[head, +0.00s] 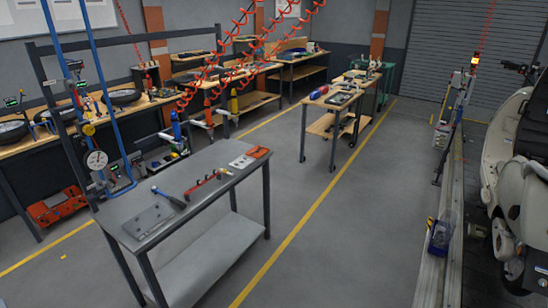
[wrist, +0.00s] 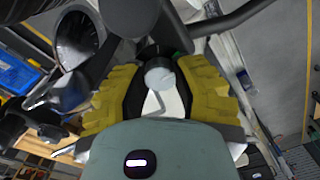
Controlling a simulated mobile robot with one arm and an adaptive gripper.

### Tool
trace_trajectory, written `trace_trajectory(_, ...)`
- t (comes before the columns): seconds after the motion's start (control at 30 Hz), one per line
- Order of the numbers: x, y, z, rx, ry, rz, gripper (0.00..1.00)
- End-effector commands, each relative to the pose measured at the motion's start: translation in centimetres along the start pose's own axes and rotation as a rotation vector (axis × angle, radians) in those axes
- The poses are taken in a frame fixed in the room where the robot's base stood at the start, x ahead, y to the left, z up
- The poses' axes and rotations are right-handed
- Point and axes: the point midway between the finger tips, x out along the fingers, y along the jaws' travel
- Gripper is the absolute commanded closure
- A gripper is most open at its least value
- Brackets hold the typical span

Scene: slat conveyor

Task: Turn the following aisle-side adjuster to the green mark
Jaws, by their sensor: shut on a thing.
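In the wrist view my gripper (wrist: 160,82) has its two yellow-padded fingers closed in from left and right on a small grey round knob (wrist: 159,74). The knob sits among dark bars that look like a handlebar. I cannot tell from its look alone whether it is the aisle-side adjuster. My gripper is not in the head view, and no adjuster can be told apart there.
A dark-rimmed round part (wrist: 80,42) stands close at upper left in the wrist view. In the head view a pale motorcycle (head: 497,180) stands at the right edge beside the conveyor rail (head: 455,215). A grey table (head: 190,220) is at left; the aisle floor is clear.

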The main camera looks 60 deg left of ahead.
Motion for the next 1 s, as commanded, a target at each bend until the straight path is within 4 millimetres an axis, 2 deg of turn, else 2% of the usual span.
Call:
trace_trajectory(0.17, 0.00, 0.02, -0.23, -0.002, 0.007, 0.005, 1.00)
trace_trajectory(0.2, 0.00, 0.01, -0.22, -0.003, 0.006, 0.005, 0.66)
trace_trajectory(0.47, -0.01, -0.05, -0.13, -0.002, 0.003, 0.002, 0.39)
trace_trajectory(1.0, -0.72, 0.20, 0.02, -0.014, -0.006, 0.003, 0.38)
